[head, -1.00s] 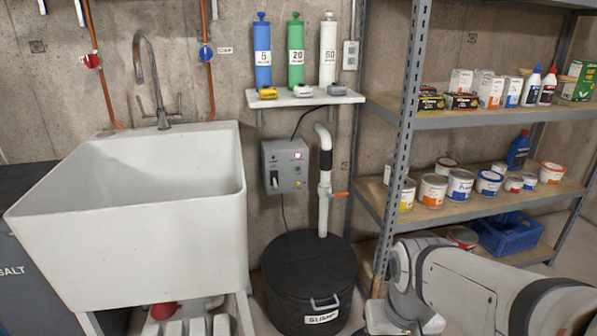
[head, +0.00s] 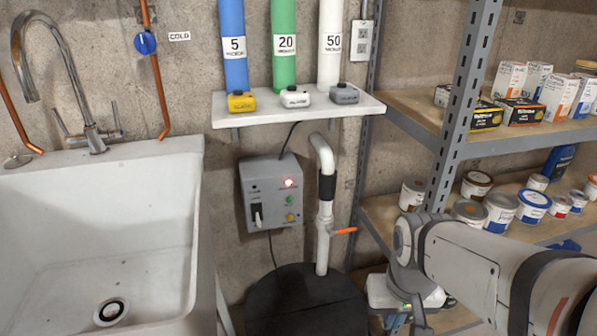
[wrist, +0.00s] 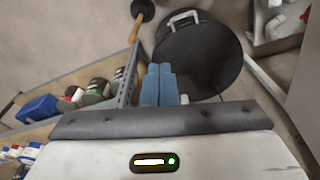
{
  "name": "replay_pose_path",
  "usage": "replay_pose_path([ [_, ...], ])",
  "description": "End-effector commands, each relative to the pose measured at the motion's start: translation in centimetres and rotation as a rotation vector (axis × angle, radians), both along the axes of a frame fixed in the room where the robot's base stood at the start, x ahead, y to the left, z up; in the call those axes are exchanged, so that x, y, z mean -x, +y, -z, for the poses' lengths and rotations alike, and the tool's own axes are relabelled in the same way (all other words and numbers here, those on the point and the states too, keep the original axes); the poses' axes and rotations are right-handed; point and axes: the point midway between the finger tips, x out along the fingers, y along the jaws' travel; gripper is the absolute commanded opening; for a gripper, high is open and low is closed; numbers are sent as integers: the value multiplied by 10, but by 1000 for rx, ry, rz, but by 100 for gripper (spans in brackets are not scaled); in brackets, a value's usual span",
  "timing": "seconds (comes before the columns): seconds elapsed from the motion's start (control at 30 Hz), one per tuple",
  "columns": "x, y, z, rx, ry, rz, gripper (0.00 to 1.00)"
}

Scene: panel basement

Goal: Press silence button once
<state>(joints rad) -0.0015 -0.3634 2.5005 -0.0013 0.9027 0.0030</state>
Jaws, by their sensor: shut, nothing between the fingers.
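The grey control box (head: 270,195) is on the concrete wall below the small white shelf, between the sink and the white pipe. A red lamp (head: 289,183) glows at its upper right. Below it sit a green button (head: 290,201) and a yellow button (head: 291,217). A switch (head: 257,213) is at its lower left. The labels are too small to read, so I cannot tell which is the silence button. In the wrist view my gripper (wrist: 160,84) has its blue fingers together and empty, pointing toward the black sump lid, apart from the box.
The white sink (head: 100,230) is at left. The black sump lid (head: 305,300) lies below the box, with the white pipe (head: 323,230) and its orange valve handle (head: 344,231) beside it. Metal shelving (head: 462,110) with cans stands at right. The wall shelf (head: 300,107) holds several small units.

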Motion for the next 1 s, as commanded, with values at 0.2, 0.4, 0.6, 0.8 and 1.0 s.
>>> replay_pose_path([
  [0.2, 0, 0, 0, 0, 0, 0, 0],
  [0.4, -14, -2, 0, 12, -22, 30, 0],
  [0.6, -93, -11, 8, 42, -172, 183, 0],
  [0.8, -194, 14, 33, -69, -381, 348, 0],
  [1.0, -265, 73, 72, -342, -476, 459, 0],
])
